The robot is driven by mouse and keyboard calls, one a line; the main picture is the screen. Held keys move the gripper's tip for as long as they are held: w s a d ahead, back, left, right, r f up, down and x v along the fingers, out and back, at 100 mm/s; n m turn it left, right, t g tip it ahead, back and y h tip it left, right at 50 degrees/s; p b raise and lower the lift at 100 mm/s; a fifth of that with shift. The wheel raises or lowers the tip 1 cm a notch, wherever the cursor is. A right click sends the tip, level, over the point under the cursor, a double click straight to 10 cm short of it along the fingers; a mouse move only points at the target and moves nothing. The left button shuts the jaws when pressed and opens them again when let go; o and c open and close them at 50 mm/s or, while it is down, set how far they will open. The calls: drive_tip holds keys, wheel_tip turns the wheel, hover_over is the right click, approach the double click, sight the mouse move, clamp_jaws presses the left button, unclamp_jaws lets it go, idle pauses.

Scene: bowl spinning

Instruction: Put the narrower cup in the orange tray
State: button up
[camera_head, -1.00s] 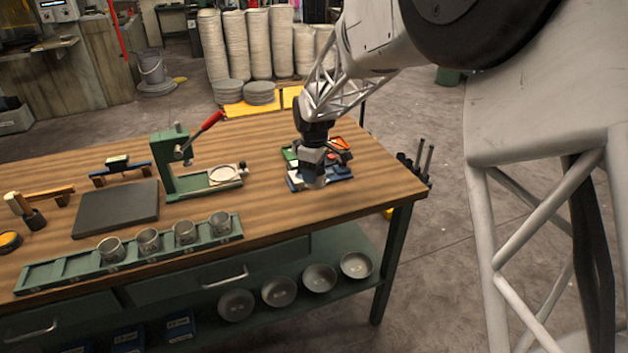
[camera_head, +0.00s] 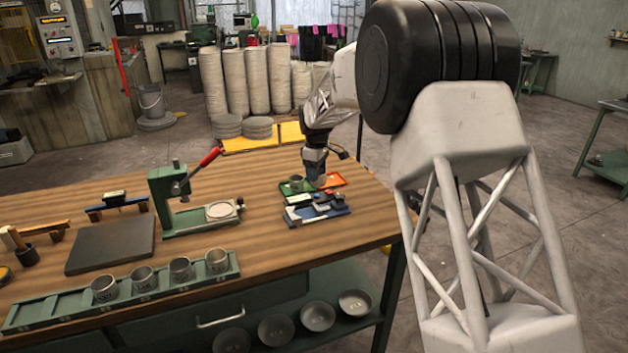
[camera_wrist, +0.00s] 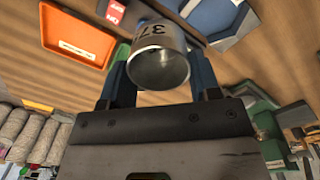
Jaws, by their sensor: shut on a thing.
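My gripper (camera_head: 317,182) is shut on a grey metal cup (camera_wrist: 158,62) marked with digits that look like 37. The cup sits between both fingers in the wrist view; in the head view it is mostly hidden by the gripper. The orange tray (camera_head: 335,180) lies at the back right of the trays, just beside and below my gripper. In the wrist view the orange tray (camera_wrist: 88,32) is to the left of the held cup and apart from it. A small grey cup-like thing (camera_head: 296,182) stands by the green tray (camera_head: 285,188), left of my gripper.
A green rack (camera_head: 45,313) with several metal cups runs along the table's front. A green press with a red handle (camera_head: 210,156) stands to the left. Bare wood lies between press and trays.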

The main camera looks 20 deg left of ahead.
drive_tip(key=w+a, duration=0.2)
drive_tip(key=w, duration=1.4)
drive_tip(key=shift+f, duration=0.35)
drive_tip(key=shift+f, duration=0.2)
drive_tip(key=shift+f, duration=3.25)
drive_tip(key=shift+f, duration=0.35)
drive_tip(key=o, duration=1)
drive_tip(key=shift+r, duration=0.2)
